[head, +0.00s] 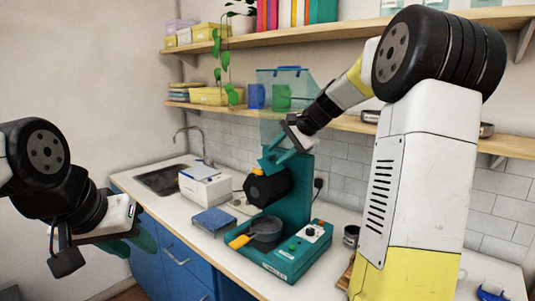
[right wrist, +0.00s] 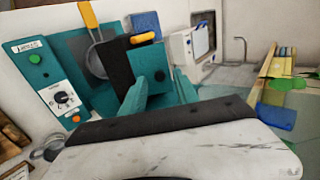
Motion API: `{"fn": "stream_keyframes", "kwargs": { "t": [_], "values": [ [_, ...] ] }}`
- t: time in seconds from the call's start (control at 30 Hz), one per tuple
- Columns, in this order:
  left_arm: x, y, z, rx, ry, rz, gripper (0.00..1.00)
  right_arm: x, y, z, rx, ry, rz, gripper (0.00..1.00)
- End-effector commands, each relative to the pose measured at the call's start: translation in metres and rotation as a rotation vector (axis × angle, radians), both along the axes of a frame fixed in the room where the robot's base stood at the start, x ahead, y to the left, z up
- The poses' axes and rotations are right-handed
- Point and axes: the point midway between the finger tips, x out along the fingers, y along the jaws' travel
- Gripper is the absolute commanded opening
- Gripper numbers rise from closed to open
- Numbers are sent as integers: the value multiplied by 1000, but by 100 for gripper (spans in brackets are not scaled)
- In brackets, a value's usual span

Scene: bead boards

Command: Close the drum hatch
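The teal roasting machine (head: 306,252) stands on the counter, with a black drum (head: 268,187) facing left. An orange tab (head: 257,172) sits at the drum's top; in the right wrist view the drum (right wrist: 122,62) and orange tab (right wrist: 142,38) also show. I cannot tell clearly which part is the hatch or how far it stands open. My right gripper (head: 279,158) is above the drum, by the machine's upright. In the right wrist view its teal fingers (right wrist: 158,96) are apart, with nothing visibly held. My left gripper (head: 131,244) is far left, away from the machine, its fingers apart.
A dark pan (head: 265,230) with a yellow handle sits below the drum. A blue scale (head: 213,221) and white box (head: 205,186) stand left. Shelves (head: 350,123) run along the wall.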

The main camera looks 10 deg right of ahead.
Motion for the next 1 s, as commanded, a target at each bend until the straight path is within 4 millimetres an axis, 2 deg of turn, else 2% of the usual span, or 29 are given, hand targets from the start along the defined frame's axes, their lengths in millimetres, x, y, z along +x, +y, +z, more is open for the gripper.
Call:
{"fn": "stream_keyframes", "kwargs": {
  "t": [0.3, 0.37, 0.5, 1.0],
  "values": [
    [0, 0, 0, 0, 0, 0, 36, 3, 2, -3, 1, 0, -1, 37],
    [0, 0, 0, 0, 0, 0, 36, 2, 2, -3, 1, 0, -1, 27],
    [0, 0, 0, 0, 0, 0, 36, 2, 2, -3, 1, 0, -1, 0],
    [0, 0, 0, 0, 0, 0, 36, 7, 6, -2, -47, 55, 3, 0]
  ]
}}
